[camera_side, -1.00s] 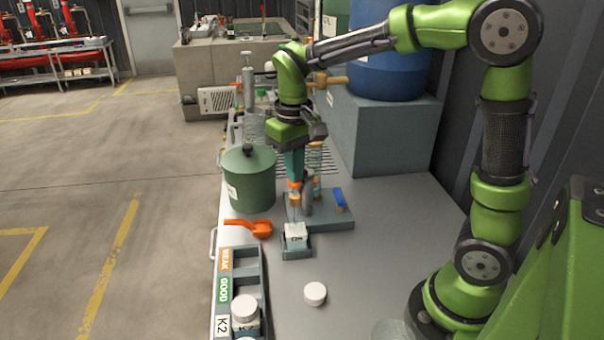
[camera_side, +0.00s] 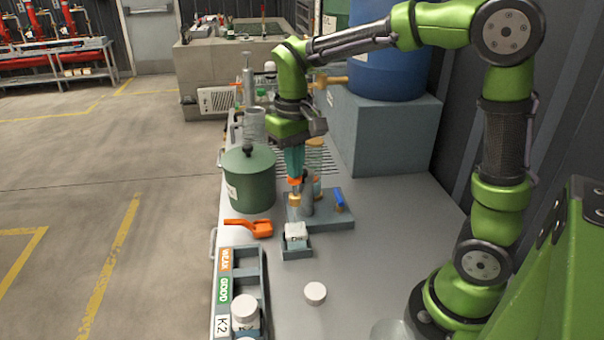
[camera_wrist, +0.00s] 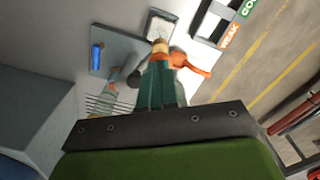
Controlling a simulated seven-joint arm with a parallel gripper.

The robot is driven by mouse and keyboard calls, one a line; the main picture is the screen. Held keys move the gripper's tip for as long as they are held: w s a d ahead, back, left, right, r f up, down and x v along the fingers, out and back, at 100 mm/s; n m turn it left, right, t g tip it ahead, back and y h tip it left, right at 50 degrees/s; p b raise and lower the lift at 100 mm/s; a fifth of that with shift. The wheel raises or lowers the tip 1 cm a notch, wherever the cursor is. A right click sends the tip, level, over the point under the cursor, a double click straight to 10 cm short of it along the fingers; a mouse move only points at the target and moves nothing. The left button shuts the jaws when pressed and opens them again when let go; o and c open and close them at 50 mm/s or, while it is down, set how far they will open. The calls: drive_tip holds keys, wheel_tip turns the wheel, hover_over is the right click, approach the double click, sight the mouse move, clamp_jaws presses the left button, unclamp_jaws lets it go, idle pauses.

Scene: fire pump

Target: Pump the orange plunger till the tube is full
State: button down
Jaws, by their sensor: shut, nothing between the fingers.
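The pump stands on a grey base plate (camera_side: 335,222) on the bench. Its orange plunger (camera_side: 294,181) sits above a brass-coloured fitting (camera_side: 295,200), beside a grey cylinder (camera_side: 307,196). My gripper (camera_side: 294,174) is shut, its teal fingers pointing down with the tips at the plunger's top. Whether they touch it I cannot tell. In the wrist view my gripper (camera_wrist: 160,58) covers most of the plunger. The clear tube (camera_side: 316,160) with a tan cap stands behind, partly hidden by my fingers. Its fill level is not readable.
A blue-handled part (camera_side: 339,199) is on the plate's right. A green lidded pot (camera_side: 250,180) stands close left. An orange scoop (camera_side: 250,228), a small boxed white block (camera_side: 295,233), a white cap (camera_side: 315,293) and a labelled rack (camera_side: 240,285) lie in front. Bench right is clear.

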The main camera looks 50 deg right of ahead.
drive_tip(key=shift+r, duration=1.65)
drive_tip(key=shift+f, duration=0.15)
drive_tip(key=shift+f, duration=2.8)
drive_tip(key=shift+r, duration=2.95)
drive_tip(key=shift+r, duration=3)
